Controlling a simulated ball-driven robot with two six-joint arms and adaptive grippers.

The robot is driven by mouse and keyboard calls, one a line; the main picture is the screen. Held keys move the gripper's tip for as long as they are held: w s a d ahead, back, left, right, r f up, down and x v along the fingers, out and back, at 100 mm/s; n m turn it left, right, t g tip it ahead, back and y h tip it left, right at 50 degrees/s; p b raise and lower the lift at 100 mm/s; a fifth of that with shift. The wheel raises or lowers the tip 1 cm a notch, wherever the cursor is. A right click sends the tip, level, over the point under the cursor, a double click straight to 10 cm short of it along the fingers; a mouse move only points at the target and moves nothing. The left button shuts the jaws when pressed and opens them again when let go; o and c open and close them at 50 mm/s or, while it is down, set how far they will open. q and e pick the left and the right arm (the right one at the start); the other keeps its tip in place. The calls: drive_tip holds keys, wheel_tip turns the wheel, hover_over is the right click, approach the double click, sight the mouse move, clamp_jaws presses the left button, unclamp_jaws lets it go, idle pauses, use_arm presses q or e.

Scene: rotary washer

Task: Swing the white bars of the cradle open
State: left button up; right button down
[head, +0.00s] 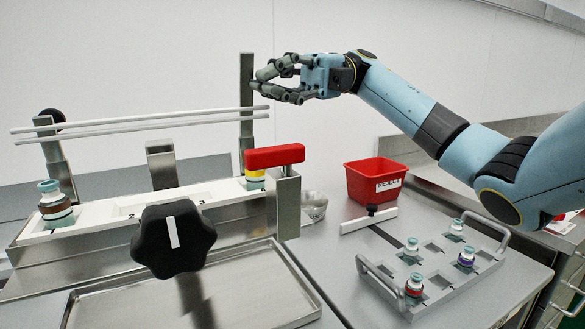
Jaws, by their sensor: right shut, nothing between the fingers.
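The two white bars (150,121) of the cradle run side by side above the long white bed (150,204), between a left and a right upright post. The bars look raised well clear of the bed. A vial with a brown band (56,207) stands at the bed's left end. A vial with a yellow band (255,178) is at the right end, partly hidden by the red handle (274,156). My right gripper (262,86) is shut and empty, just above the bars' right end by the right post. Whether it touches is unclear. My left gripper is out of view.
A black knob (173,240) with a white mark stands in front of the bed, over a metal tray (284,284). A red reject bin (364,183), a white T-handled tool (369,220) and a grey rack (402,299) with several vials are on the right.

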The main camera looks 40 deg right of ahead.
idle(0.3)
drive_tip(key=d, duration=0.7)
drive_tip(key=shift+w+d+r, duration=0.15)
drive_tip(key=shift+w+d, duration=0.1)
drive_tip(key=shift+w, duration=0.1)
